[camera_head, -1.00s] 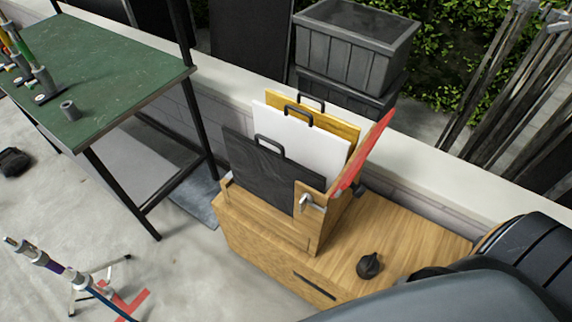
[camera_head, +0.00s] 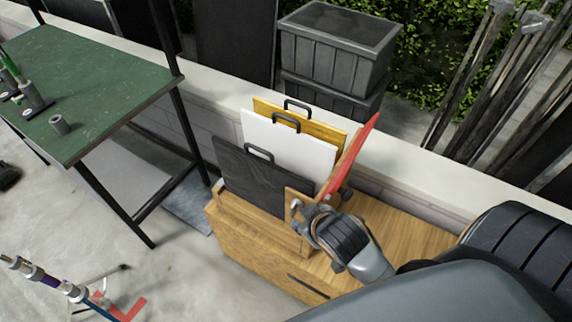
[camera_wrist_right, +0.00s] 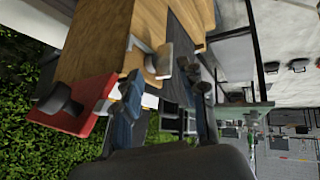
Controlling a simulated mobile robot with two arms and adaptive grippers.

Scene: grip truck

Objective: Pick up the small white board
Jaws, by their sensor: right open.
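The small white board (camera_head: 262,140) has a black handle and stands upright in a wooden holder (camera_head: 298,190), between a black board (camera_head: 240,178) in front and a yellow board (camera_head: 325,130) behind. A red board (camera_head: 358,150) leans at the holder's right side. My right gripper (camera_head: 308,217) is at the holder's right front corner, apart from the white board's handle. In the right wrist view my right gripper (camera_wrist_right: 165,103) is open, with the holder's corner and board edges beyond its fingers. My left gripper is not in view.
The holder stands on a wooden cabinet (camera_head: 240,245) against a low wall. A green table (camera_head: 90,85) is to the left, with pen-like tools on it. Dark bins (camera_head: 335,55) are stacked behind the wall. A tripod tool (camera_head: 45,278) stands at the front left.

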